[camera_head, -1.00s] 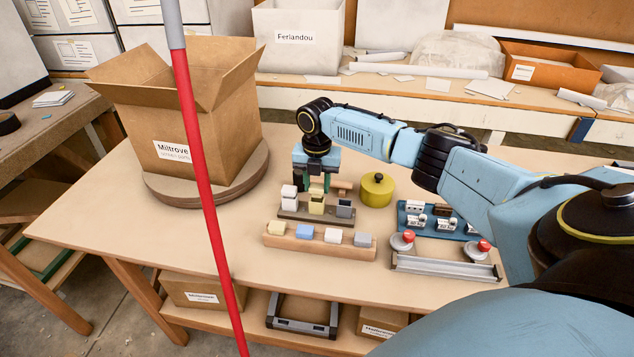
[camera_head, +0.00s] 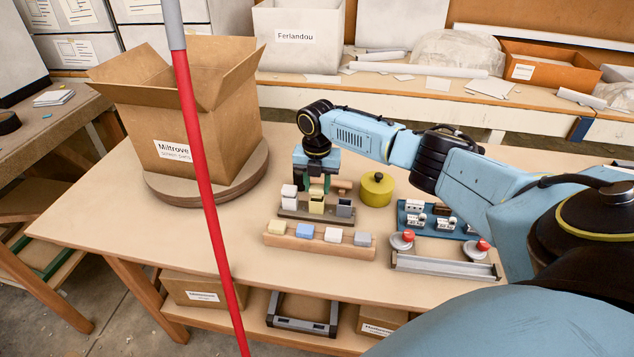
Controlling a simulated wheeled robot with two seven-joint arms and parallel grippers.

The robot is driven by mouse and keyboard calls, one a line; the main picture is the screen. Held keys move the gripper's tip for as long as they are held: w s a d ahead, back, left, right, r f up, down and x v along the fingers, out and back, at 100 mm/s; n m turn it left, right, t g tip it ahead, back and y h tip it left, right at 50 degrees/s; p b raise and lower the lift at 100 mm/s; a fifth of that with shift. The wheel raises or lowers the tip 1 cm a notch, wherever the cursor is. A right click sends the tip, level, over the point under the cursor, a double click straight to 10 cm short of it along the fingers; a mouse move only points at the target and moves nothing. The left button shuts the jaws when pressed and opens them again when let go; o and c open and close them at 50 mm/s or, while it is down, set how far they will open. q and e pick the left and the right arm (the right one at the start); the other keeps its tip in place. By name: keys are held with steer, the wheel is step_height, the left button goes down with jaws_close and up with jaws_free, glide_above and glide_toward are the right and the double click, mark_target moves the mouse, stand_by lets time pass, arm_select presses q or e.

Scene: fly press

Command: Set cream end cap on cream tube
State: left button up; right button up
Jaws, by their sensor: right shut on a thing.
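The cream tube (camera_head: 316,208) stands upright in the middle of a dark grey holder, between a white tube (camera_head: 289,203) and a grey tube (camera_head: 344,209). My right gripper (camera_head: 316,186) points down right over the cream tube. Its dark fingers are shut on a small cream piece, which seems to be the cream end cap (camera_head: 316,191). The cap is at or just above the tube's top; whether they touch is too small to tell. The fingers partly hide the cap. My left gripper is out of view.
A wooden rack (camera_head: 318,246) in front carries pale yellow, blue, white and grey blocks. A yellow-green pot (camera_head: 376,190) stands close to the right. A blue tray (camera_head: 437,228) and a metal rail (camera_head: 445,266) lie further right. A large cardboard box (camera_head: 190,125) stands left.

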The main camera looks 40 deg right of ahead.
steer(key=shift+f, duration=0.55)
stand_by(1.0)
steer(key=o, duration=1.2)
step_height(320, 180, up, 3)
steer(key=p, duration=0.2)
steer(key=shift+f+p, duration=0.15)
steer(key=shift+p, duration=0.15)
steer(key=shift+r+p, duration=2.1)
steer(key=shift+r, duration=0.1)
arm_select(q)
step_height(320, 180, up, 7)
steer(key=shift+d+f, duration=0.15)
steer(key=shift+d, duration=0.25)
